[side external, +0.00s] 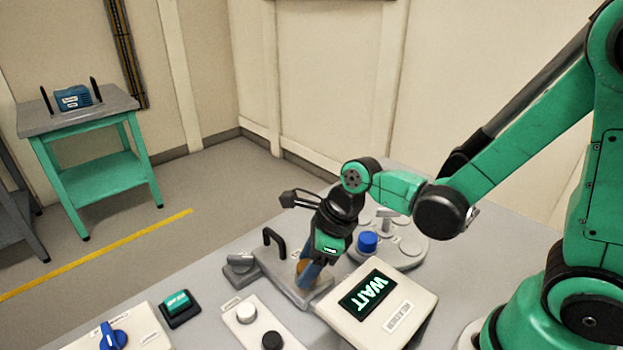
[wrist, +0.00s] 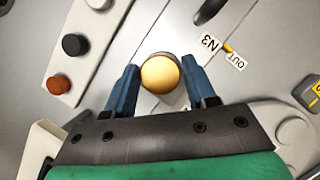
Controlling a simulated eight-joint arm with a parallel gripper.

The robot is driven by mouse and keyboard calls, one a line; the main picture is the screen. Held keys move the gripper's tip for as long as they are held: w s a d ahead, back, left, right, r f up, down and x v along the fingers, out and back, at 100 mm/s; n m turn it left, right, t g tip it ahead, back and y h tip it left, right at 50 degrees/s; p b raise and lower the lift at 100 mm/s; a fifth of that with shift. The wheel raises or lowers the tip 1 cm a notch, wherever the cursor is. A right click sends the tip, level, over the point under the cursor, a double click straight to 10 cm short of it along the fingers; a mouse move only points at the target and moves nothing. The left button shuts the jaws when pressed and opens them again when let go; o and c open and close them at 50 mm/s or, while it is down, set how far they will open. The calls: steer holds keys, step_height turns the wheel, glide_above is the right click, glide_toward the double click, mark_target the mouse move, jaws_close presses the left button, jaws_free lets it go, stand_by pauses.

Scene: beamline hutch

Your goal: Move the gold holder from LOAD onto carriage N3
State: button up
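The gold holder (wrist: 160,73) is a round, gold-topped piece between the two blue fingers of my gripper (wrist: 160,80) in the wrist view. The fingers meet its sides with no clear gap, so my gripper looks shut on it. In the side view my gripper (side external: 308,272) points down over a grey sliding plate (side external: 313,294), and a bit of gold (side external: 301,267) shows by the fingers. An N3 label (wrist: 210,43) and an OUT label (wrist: 236,61) lie to the right of the holder. I cannot tell whether the holder's base touches the plate.
A blue holder (side external: 367,242) stands on a round grey tray (side external: 408,256). A panel (side external: 405,316) with a lit WAIT screen (side external: 368,295) is close to my gripper.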

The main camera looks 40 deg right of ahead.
steer(key=o, duration=0.3)
steer(key=shift+v, duration=2.8)
steer(key=n, duration=0.3)
steer(key=shift+s+d+r+h, duration=0.1)
steer(key=shift+d+r+h, duration=0.2)
steer(key=shift+d+r, duration=0.1)
steer(key=d+r+n+t+h, duration=0.1)
steer(key=d+r+n+t, duration=0.1)
steer(key=n, duration=1)
steer(key=d+r+n+t+h, duration=0.1)
steer(key=d+n+t, duration=0.1)
steer(key=n, duration=1)
steer(key=shift+s+d+r+h, duration=0.4)
steer(key=shift+s+d, duration=0.05)
steer(key=shift+s, duration=0.05)
